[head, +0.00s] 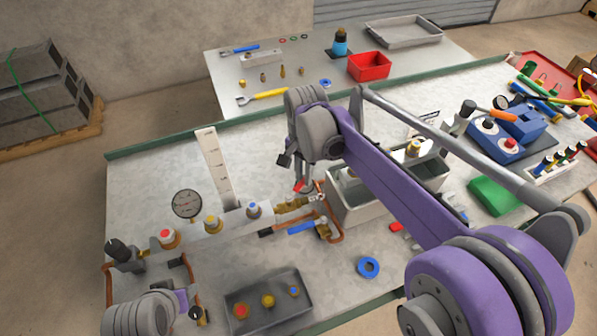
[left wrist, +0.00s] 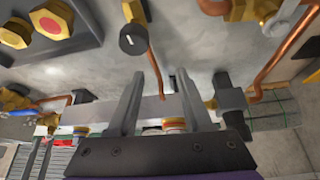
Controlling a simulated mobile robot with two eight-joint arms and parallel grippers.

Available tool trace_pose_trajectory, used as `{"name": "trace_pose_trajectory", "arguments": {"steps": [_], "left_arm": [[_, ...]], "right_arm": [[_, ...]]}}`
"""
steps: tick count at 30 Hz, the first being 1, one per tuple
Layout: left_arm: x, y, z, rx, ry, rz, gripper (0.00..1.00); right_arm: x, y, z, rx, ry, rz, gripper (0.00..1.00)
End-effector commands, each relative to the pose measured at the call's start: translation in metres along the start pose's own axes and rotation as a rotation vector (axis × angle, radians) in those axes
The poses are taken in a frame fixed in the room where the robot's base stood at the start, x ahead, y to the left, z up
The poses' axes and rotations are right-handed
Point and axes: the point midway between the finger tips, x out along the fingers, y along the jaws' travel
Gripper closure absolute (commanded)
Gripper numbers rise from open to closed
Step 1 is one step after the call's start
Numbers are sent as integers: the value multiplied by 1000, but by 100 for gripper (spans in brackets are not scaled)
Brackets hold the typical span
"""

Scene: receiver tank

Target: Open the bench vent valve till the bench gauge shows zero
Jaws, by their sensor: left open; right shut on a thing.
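The round dial gauge (head: 187,204) stands at the back of the pipe assembly; its needle is too small to read. A black knob with a white mark on a brass body (left wrist: 132,38) shows in the left wrist view, and low at the left in the head view (head: 197,314); I cannot tell if it is the vent valve. My left gripper (left wrist: 158,105) is open and empty, its fingers over the pipe assembly, apart from the knob. My right gripper (head: 301,172) is shut on a small red piece (head: 299,187) above the brass fittings at the assembly's right end.
The grey manifold (head: 185,243) carries capped brass fittings. A grey tray (head: 262,315) with several fittings lies in front of it. A grey open bin (head: 365,209) stands to the right, with a blue ring (head: 368,267) before it. Bare bench shows left of the gauge.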

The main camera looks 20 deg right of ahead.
Motion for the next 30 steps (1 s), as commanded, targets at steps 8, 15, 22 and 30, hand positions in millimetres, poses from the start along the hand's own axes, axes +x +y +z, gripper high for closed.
{"name": "trace_pose_trajectory", "arguments": {"steps": [8,15,22,30], "left_arm": [[1,0,1,0,-1,0,50],[1,0,1,0,-1,0,50],[1,0,1,0,-1,0,50],[1,0,1,0,-1,0,50]], "right_arm": [[0,8,0,125,1,1,100],[0,11,1,163,1,1,100],[0,11,1,166,0,2,100],[0,11,1,165,0,1,59]]}}
